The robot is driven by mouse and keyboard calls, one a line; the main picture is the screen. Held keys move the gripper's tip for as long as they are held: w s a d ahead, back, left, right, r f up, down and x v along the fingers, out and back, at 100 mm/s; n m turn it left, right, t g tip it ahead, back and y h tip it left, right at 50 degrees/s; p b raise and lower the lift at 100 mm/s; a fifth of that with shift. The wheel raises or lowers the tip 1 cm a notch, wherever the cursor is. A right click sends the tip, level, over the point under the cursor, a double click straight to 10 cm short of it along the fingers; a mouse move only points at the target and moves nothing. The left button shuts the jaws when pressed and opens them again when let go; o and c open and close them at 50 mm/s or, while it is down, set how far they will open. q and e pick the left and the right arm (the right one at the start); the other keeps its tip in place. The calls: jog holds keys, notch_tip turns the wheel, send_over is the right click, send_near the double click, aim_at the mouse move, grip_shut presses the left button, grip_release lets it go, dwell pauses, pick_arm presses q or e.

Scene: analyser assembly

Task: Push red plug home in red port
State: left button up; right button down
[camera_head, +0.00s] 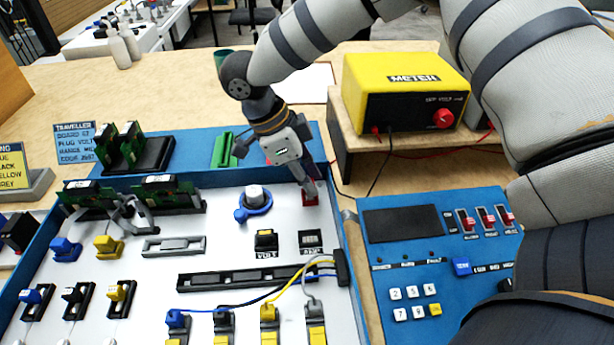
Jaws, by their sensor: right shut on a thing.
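My right gripper (305,182) reaches down from the upper right to the back right corner of the white board (215,222). It is shut on a red plug, mostly hidden by the fingers. A red piece (310,198) shows right under the fingertips, at the place of the red port. I cannot tell where plug ends and port begins, or how deep the plug sits. My left gripper is not in view.
A yellow meter (405,85) stands on a wooden shelf behind, with a red and a black lead. A blue control panel (440,265) lies to the right. A blue knob (253,203), switches and several coloured plugs with cables occupy the board.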

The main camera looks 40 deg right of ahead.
jog(key=shift+f, duration=0.4)
jog(key=c, duration=1)
grip_release()
jog(key=shift+c, duration=0.2)
jog(key=shift+r, duration=0.1)
jog(key=shift+r+p, duration=0.4)
jog(key=shift+r, duration=3.05)
jog(key=shift+f, duration=0.1)
